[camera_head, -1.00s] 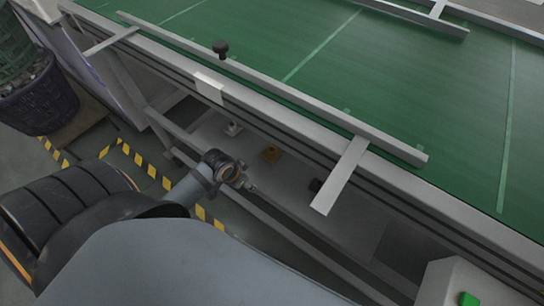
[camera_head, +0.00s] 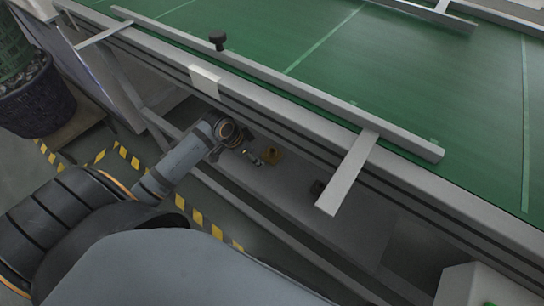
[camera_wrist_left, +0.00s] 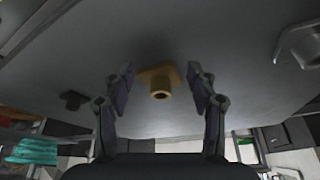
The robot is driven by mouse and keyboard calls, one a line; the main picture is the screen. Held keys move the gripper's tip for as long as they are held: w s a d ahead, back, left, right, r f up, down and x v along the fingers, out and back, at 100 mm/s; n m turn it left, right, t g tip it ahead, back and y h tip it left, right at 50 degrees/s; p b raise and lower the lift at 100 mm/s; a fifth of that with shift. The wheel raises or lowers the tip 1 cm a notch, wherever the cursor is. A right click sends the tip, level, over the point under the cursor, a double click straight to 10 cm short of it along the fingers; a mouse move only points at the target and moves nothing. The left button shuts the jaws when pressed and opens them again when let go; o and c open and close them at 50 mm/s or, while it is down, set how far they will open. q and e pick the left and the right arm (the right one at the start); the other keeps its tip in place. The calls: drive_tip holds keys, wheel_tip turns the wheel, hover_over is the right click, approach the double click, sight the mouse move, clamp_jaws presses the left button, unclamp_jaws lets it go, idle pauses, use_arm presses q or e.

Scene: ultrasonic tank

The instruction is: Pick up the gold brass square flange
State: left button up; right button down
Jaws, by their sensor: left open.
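The gold brass square flange (camera_head: 272,154) lies on the grey shelf under the green conveyor in the head view. It has a square plate with a round hub. In the left wrist view the flange (camera_wrist_left: 158,74) shows at upper middle, its hub facing the camera, between and beyond the fingertips. In the left wrist view my left gripper (camera_wrist_left: 161,88) is open, a finger on each side of the flange, with visible gaps. My right gripper is not in view.
A grey metal part (camera_wrist_left: 303,45) lies at the wrist view's right. The conveyor's rail (camera_head: 285,124) and a bracket (camera_head: 347,175) overhang the shelf.

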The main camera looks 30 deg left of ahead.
sight(272, 150)
use_arm(q)
drive_tip(key=shift+w+d, duration=0.5)
drive_tip(key=shift+w, duration=0.3)
drive_tip(key=w+d, duration=0.1)
drive_tip(key=w, duration=0.1)
drive_tip(key=w+d+b, duration=0.1)
drive_tip(key=shift+w+d, duration=0.35)
drive_tip(key=shift+w, duration=0.05)
drive_tip(key=shift+a+f, duration=0.1)
drive_tip(key=shift+f, duration=0.45)
clamp_jaws()
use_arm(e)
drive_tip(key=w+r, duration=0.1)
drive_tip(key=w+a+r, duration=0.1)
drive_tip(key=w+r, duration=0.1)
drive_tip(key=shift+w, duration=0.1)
